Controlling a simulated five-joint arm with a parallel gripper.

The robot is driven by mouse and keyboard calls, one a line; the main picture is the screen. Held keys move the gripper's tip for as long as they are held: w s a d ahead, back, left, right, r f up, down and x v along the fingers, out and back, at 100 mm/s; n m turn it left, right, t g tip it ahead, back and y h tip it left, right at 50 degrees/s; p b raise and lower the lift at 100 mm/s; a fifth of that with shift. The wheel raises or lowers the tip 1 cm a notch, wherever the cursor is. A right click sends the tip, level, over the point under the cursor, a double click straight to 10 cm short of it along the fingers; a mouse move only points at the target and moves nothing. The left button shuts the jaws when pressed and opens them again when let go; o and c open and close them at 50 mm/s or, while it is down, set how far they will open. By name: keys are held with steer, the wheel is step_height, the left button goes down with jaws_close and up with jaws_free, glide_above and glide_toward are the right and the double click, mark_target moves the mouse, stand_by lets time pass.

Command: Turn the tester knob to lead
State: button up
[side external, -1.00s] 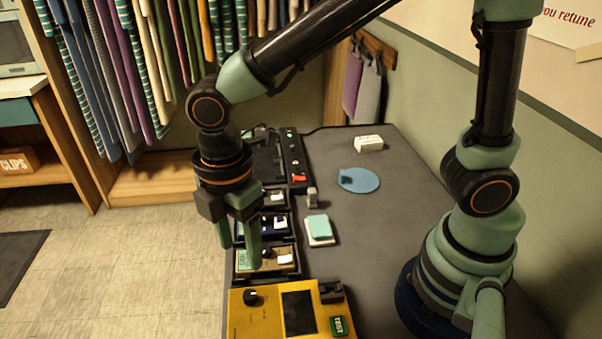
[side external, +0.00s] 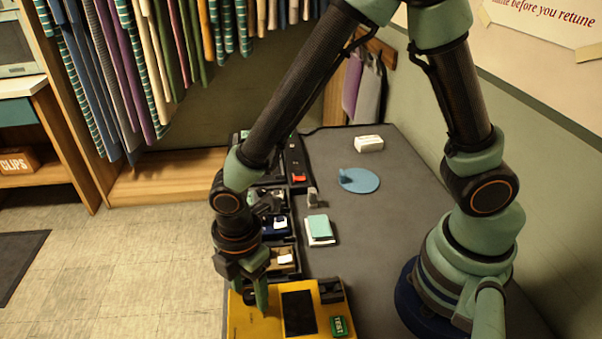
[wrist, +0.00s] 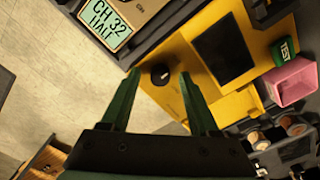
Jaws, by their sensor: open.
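The yellow tester (side external: 275,326) lies at the near end of the dark table, with a dark screen (side external: 299,313) and a green TEST button (side external: 341,326). Its black knob (wrist: 160,74) shows in the wrist view, just ahead of and between my fingertips; a small white mark is on it. In the side view the knob is hidden behind my gripper. My gripper (side external: 255,301) is open and empty, pointing down over the tester's left part. It also shows in the wrist view (wrist: 158,78), with one finger each side of the knob's line. Setting labels around the knob are not readable.
A row of trays with small modules (side external: 283,258) runs behind the tester. A tan unit labelled CH 32 HALF (wrist: 105,22) lies close by. A pink bin (wrist: 292,82) is near the tester. The table's right half (side external: 365,235) is mostly clear.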

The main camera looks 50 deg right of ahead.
jaws_close()
steer(key=m, duration=1.2)
steer(key=shift+m, duration=2.1)
